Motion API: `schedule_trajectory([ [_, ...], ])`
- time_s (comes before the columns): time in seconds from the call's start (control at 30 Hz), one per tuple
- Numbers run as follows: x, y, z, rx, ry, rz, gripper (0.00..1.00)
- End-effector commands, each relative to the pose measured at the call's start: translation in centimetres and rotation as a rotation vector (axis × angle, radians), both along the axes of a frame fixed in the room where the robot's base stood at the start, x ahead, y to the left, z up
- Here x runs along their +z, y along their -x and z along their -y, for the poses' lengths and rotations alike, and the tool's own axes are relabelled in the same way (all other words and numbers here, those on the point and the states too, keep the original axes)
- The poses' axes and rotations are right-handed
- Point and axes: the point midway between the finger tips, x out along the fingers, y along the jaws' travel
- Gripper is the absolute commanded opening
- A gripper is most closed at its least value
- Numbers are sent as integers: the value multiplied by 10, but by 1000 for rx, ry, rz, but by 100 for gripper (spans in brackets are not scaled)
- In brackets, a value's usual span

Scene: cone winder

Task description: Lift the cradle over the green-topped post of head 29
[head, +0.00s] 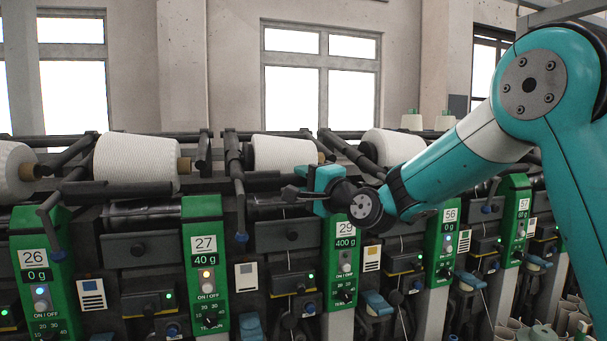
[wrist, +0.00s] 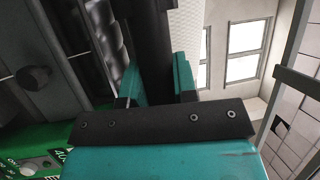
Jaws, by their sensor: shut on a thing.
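My gripper (head: 312,188) is at the upper end of the green post of head 29 (head: 345,262), in front of the row of yarn cones, and partly hides the post's top. In the wrist view its two teal fingers (wrist: 158,84) are closed around a dark bar (wrist: 152,40), which appears to be part of the cradle. In the head view the cradle's dark arm (head: 348,152) runs beside the white cone (head: 285,153) toward my gripper. The grip itself is small and partly hidden there. A green panel (wrist: 60,137) shows at lower left in the wrist view.
Green posts of heads 27 (head: 206,265) and 56 (head: 440,245) stand on either side. A cradle arm (head: 237,180) hangs to the left of my gripper. Another white cone (head: 392,147) sits behind my arm. Open air lies above the cones.

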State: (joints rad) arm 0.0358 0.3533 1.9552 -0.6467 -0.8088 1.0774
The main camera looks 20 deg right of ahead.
Motion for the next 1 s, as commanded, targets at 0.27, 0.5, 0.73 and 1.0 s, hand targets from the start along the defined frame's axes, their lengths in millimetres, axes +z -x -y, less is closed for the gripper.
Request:
schedule_trajectory([
  [0.27, 52, 7, -1, 1, -1, -87, 0],
  [0.5, 78, 9, -1, 0, 0, -169, 0],
  [0.73, 81, 10, 0, -1, -1, -208, 0],
  [1.0, 78, 10, 0, -1, 0, -213, 0],
])
